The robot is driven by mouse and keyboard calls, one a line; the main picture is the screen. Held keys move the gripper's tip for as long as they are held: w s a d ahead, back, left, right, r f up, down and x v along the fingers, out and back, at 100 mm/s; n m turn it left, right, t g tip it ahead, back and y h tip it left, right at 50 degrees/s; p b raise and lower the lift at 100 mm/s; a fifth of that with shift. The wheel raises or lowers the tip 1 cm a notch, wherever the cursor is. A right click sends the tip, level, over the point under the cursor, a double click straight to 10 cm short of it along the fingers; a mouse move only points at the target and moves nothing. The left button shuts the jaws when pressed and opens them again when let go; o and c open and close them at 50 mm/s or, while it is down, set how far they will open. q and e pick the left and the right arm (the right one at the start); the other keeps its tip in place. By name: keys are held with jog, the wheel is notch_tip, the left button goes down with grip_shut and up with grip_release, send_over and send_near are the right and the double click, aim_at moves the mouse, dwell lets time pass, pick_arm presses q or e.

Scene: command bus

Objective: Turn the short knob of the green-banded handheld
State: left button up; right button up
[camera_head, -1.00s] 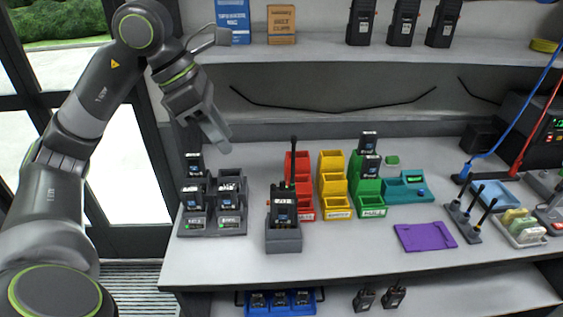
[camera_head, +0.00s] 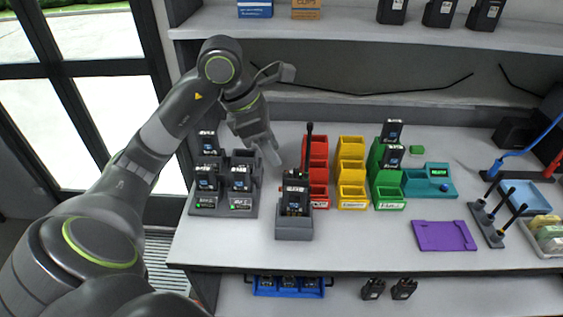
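A black handheld (camera_head: 295,200) with a tall antenna stands upright in a grey cradle (camera_head: 294,229) on the bench. Its knobs are too small to tell apart, and I cannot make out a green band on it. More black handhelds (camera_head: 439,12) stand on the upper shelf, and two small ones (camera_head: 403,289) stand on the lower shelf. My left gripper (camera_head: 270,152) points downward behind and left of the cradled handheld, apart from it. Its fingers overlap in this view, so the opening cannot be judged. Nothing shows in it. My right gripper is not in view.
A battery charger rack (camera_head: 223,208) stands left of the cradle. Red (camera_head: 319,190), yellow (camera_head: 351,190) and green bins (camera_head: 389,193) stand to the right, then a teal unit (camera_head: 428,186) and a purple mat (camera_head: 444,235). The bench front is mostly clear.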

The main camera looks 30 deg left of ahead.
aim_at(286, 172)
pick_arm(q)
jog(key=shift+x, duration=2.8)
jog(key=shift+c, duration=0.4)
grip_shut()
